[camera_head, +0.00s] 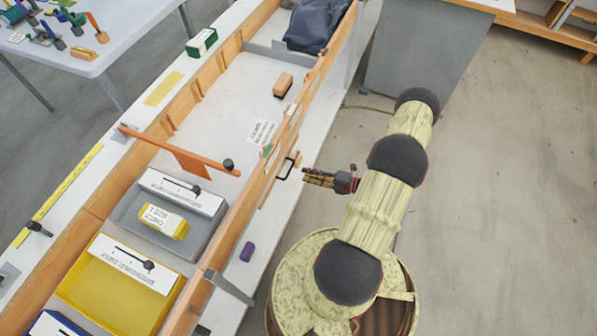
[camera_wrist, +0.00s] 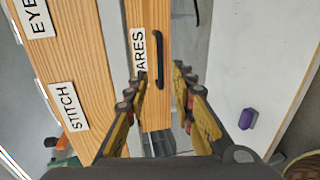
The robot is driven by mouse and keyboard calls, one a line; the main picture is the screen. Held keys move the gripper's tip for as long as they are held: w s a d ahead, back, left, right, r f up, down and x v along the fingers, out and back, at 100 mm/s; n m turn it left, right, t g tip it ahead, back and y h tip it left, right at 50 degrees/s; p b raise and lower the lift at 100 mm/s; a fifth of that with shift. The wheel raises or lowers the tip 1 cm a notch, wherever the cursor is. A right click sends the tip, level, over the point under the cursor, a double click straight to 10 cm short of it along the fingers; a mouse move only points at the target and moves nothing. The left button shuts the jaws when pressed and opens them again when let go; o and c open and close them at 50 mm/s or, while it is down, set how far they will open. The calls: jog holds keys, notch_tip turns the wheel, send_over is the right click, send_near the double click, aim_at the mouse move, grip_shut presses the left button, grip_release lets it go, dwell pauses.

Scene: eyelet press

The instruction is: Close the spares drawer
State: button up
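The spares drawer (camera_wrist: 150,112) shows in the wrist view as a wooden front with a black handle (camera_wrist: 158,60) and a white label reading "ARES", its start hidden. The front stands out from the long wooden panel beside it, with a grey gap between. In the head view the handle (camera_head: 288,168) sits on the right side of the bench. My gripper (camera_wrist: 160,78) is open and empty, its fingers appearing on either side of the drawer front. In the head view my gripper (camera_head: 308,176) is just right of the handle; I cannot tell whether it touches.
A purple block (camera_head: 247,251) lies on the ledge below the drawer. The bench holds a yellow bin (camera_head: 72,290), a grey bin (camera_head: 128,222), and an orange bar (camera_head: 150,137) across its panels. Open floor lies right of my arm.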

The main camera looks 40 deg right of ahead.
jog(key=shift+v, duration=1.3)
